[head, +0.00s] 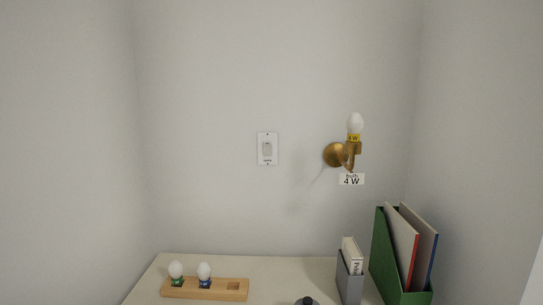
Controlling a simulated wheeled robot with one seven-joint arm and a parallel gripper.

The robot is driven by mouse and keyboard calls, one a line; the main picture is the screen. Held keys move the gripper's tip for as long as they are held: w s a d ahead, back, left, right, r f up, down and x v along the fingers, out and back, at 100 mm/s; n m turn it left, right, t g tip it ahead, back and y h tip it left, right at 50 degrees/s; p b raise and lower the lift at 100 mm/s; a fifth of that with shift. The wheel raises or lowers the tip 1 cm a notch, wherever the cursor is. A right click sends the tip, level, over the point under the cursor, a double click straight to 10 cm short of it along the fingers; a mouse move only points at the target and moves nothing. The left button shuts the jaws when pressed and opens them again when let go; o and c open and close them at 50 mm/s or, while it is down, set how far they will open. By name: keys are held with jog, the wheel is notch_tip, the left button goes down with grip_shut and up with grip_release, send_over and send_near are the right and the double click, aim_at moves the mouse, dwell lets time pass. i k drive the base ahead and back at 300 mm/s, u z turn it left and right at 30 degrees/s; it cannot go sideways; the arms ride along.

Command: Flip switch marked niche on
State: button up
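A white wall switch (267,149) is on the back wall near the middle of the head view. It has a light plate with a grey rocker and a small dark label below it, too small to read surely. Whether the rocker is on or off cannot be told. My gripper is not clearly seen in this view. A small dark rounded thing shows at the bottom edge, and I cannot tell what it is.
A brass wall lamp (335,154) with a white bulb (355,123) sticks out right of the switch, above a "4 W" label (351,179). Below, the shelf (290,268) bears a wooden bulb holder (219,290), a grey box (349,281) and a green file holder (386,262).

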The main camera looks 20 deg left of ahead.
aim_at(267, 145)
jog(key=k, duration=0.5)
jog(key=u, duration=1.7)
jog(key=i, duration=1.2)
jog(key=z, duration=1.15)
